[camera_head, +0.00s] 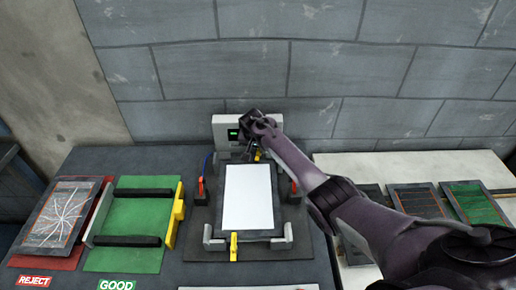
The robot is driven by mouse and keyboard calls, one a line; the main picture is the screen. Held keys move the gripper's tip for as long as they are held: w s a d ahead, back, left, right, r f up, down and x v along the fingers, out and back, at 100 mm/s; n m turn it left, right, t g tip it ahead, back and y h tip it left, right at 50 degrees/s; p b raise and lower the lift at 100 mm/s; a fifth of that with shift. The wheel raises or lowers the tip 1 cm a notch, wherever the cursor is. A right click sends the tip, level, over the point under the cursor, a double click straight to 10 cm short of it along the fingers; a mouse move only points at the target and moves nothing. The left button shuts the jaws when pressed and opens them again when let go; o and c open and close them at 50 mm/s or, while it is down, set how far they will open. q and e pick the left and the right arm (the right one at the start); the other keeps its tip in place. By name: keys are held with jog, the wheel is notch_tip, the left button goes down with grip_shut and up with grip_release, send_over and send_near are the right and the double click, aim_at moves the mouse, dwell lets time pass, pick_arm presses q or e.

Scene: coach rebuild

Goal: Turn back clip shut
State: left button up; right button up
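A white rectangular panel (248,196) lies in a dark fixture (216,219) in the middle of the table. The back clip (258,156), a small yellow piece, shows at the panel's rear edge, partly hidden by my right gripper. My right gripper (251,147) is right at this clip, reaching in from the right. Its fingers are small and dark, and I cannot tell whether they touch or hold the clip. A yellow front clip (234,246) stands at the panel's near edge. Red clips sit at the left side (201,190) and right side (293,187). My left gripper is not in view.
A grey box with a green display (220,127) stands behind the fixture. Left are a green GOOD tray (125,215) with black bars and a cracked panel (62,212) on the red REJECT mat. Dark panels (416,199) lie on the right-hand light table, partly behind my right arm.

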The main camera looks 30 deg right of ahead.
grip_shut()
jog(key=shift+s+d+r+n+y+p, duration=0.1)
jog(key=shift+n+y+p, duration=0.2)
jog(key=shift+n+p, duration=0.4)
jog(key=shift+n+y, duration=0.3)
jog(key=shift+n, duration=0.5)
grip_release()
